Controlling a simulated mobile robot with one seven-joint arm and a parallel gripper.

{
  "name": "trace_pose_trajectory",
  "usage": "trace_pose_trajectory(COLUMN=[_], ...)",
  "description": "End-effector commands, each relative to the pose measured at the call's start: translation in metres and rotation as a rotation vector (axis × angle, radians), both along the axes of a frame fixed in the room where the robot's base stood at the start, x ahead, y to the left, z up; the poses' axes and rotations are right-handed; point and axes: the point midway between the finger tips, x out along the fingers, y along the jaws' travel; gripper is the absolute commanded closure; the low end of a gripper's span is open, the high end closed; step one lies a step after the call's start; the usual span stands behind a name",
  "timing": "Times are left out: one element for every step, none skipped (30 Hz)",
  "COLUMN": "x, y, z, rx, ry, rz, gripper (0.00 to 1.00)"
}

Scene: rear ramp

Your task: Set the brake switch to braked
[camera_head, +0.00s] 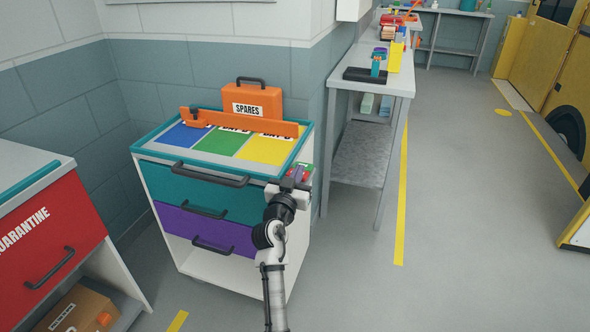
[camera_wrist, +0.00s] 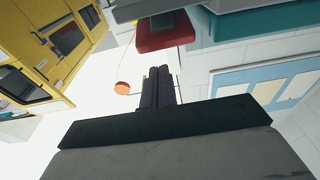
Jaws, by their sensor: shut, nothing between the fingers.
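A small red and green part (camera_head: 307,172) sits at the right front corner of the teal-edged cart (camera_head: 225,185). It looks like the brake switch, but its setting is too small to tell. I cannot tell whether the fingertips touch the red block.
The cart top holds an orange rail (camera_head: 240,124), blue, green and yellow panels, and an orange SPARES case (camera_head: 252,101). A red QUARANTINE cabinet (camera_head: 48,246) stands at left. A workbench (camera_head: 370,85) stands behind at right. The floor right of the cart is clear.

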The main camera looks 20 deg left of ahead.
Motion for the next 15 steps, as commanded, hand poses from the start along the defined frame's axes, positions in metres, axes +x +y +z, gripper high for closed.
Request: trace_pose_trajectory(x=[-0.0013, -0.0019, -0.0024, -0.0027, -0.0030, -0.0032, -0.0034, -0.0034, -0.0035, -0.0035, -0.0035, -0.0035, -0.0036, -0.0036, -0.0036], y=[0.0000, -0.0001, -0.0002, -0.0002, -0.0002, -0.0002, -0.0002, -0.0002, -0.0003, -0.0003, -0.0003, -0.0003, -0.0003, -0.0003, -0.0003], z=[-0.0055, -0.0079, -0.0103, -0.0117, -0.0129, -0.0140, -0.0146, -0.0150, -0.0152, -0.0152, -0.0152, -0.0152, -0.0153, -0.0153, -0.0152], rx=[-0.001, 0.000, 0.000, 0.000, 0.000, 0.001, 0.002, 0.002, 0.002, 0.002, 0.002, 0.002, 0.002, 0.002, 0.002], ry=[0.000, 0.000, -0.001, -0.002, -0.002, -0.002, -0.003, -0.003, -0.003, -0.003, -0.003, -0.003, -0.003, -0.003, -0.003], rz=[0.000, 0.000, -0.001, -0.001, 0.000, 0.000, 0.000, 0.000, 0.000, 0.000, -0.001, -0.001, -0.001, -0.001, -0.001], gripper=[1.00, 1.00, 1.00, 1.00, 1.00, 1.00, 1.00, 1.00, 1.00, 1.00, 1.00, 1.00, 1.00, 1.00, 1.00])
